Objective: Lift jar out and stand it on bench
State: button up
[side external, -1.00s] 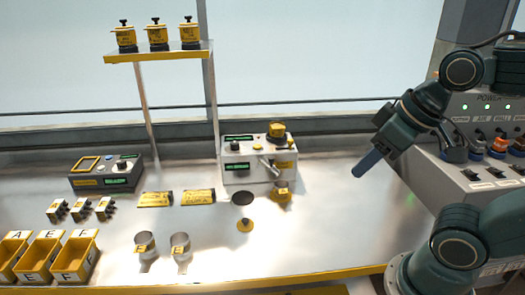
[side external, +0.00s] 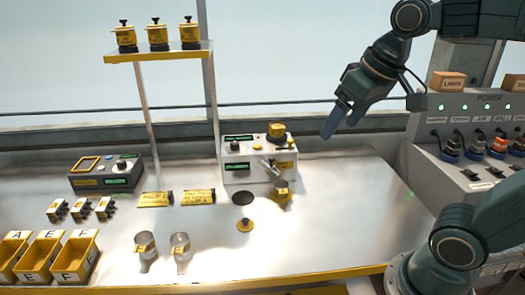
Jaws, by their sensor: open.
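A small jar (side external: 281,193) with a yellow label stands at the front right of the grey-white seeder machine (side external: 240,172), below its spout. Whether it sits in a holder there is too small to tell. Two more clear jars with yellow labels stand on the bench front, a left one (side external: 146,246) and a right one (side external: 181,247). My gripper (side external: 338,126) is open and empty, with two blue-grey fingers pointing down and left. It is in the air, above and to the right of the seeder machine, apart from every jar.
A dark disc (side external: 242,198) and a yellow disc with a knob (side external: 245,225) lie before the machine. Yellow lettered bins (side external: 84,262) stand front left. A shelf (side external: 160,56) holds several yellow pots. A power panel (side external: 470,125) is at right. The bench's right part (side external: 350,210) is clear.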

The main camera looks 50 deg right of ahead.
jog(key=w+d+r+m+g, duration=0.1)
jog(key=w+d+r+m, duration=0.25)
jog(key=w, duration=0.85)
jog(key=m+g, duration=0.4)
jog(key=m, duration=0.3)
send_over(277, 132)
jog(key=w+d, duration=0.2)
notch_tip(277, 132, down, 16)
jog(key=shift+s+f, duration=0.1)
jog(key=shift+s, duration=0.1)
jog(key=shift+f, duration=1.25)
jog(key=shift+f, duration=0.1)
